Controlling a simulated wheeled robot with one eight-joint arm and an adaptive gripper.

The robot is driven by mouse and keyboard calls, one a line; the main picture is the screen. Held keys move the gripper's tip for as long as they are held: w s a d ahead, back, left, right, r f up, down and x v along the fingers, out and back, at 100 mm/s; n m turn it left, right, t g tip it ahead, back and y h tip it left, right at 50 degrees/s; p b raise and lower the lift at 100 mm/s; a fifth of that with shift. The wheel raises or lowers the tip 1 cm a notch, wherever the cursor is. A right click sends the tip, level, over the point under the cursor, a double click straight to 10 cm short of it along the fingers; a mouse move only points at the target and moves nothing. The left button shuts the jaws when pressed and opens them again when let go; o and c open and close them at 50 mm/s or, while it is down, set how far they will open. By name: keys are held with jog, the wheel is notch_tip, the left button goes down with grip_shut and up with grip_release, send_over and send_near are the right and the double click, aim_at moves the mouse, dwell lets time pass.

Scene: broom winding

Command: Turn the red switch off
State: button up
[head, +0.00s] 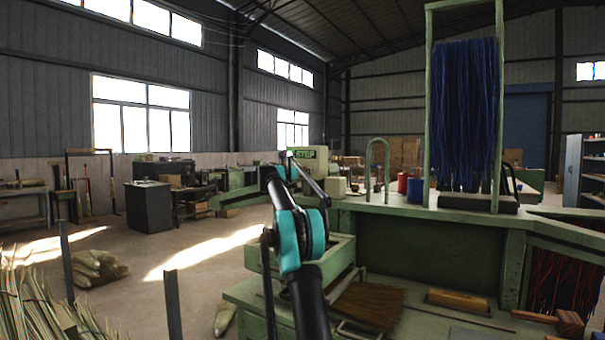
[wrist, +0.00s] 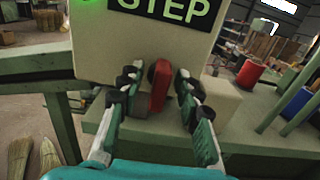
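The red switch (wrist: 158,85) is a small upright red lever on the front of a cream machine box (wrist: 130,45) in the wrist view. The box carries a black and green STEP sign (wrist: 165,8), and a green light (wrist: 90,10) glows at its upper left. My gripper (wrist: 152,88) is open, its two fingers spread on either side of the red switch. I cannot tell whether a finger touches it. In the head view the machine box (head: 308,160) stands behind my arm, and the switch cannot be made out there.
A red spool (wrist: 249,74) and a blue spool (wrist: 298,103) stand to the right on the green bench. A small cream block (wrist: 218,97) sits close beside the right finger. In the head view a green frame (head: 428,110) with hanging blue bristles (head: 465,110) rises at the right.

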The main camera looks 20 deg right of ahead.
jog(key=shift+d, duration=0.1)
grip_shut()
dwell(0.4)
jog(key=m, duration=0.4)
jog(key=shift+m, duration=0.3)
jog(key=m, duration=0.4)
jog(key=shift+s+d+f, duration=0.1)
jog(key=m, duration=0.5)
jog(key=shift+f, duration=0.1)
jog(key=shift+f+m, duration=0.1)
jog(key=shift+m, duration=2.1)
jog(key=shift+d, duration=0.1)
